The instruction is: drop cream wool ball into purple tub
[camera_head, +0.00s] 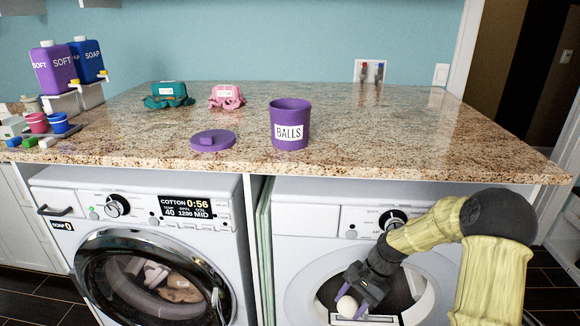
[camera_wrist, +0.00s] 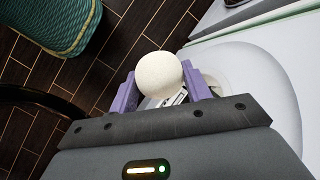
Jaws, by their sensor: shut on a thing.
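The cream wool ball (camera_wrist: 160,74) is held between the purple fingers of my gripper (camera_wrist: 163,88) in the wrist view. In the head view the ball (camera_head: 346,305) shows at the tip of my gripper (camera_head: 352,304), low in front of the right washer's door opening. The purple tub (camera_head: 290,122), labelled BALLS, stands upright on the granite counter, above and left of my gripper. Its top looks open, and its inside is mostly hidden. A purple lid (camera_head: 213,140) with a knob lies flat on the counter left of the tub.
The granite counter (camera_head: 400,130) is clear right of the tub. Teal (camera_head: 168,95) and pink (camera_head: 227,97) labelled items lie behind. Soap bottles (camera_head: 54,70) and small cups stand far left. The left washer (camera_head: 150,240) is closed. A teal woven basket (camera_wrist: 50,22) stands on the floor.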

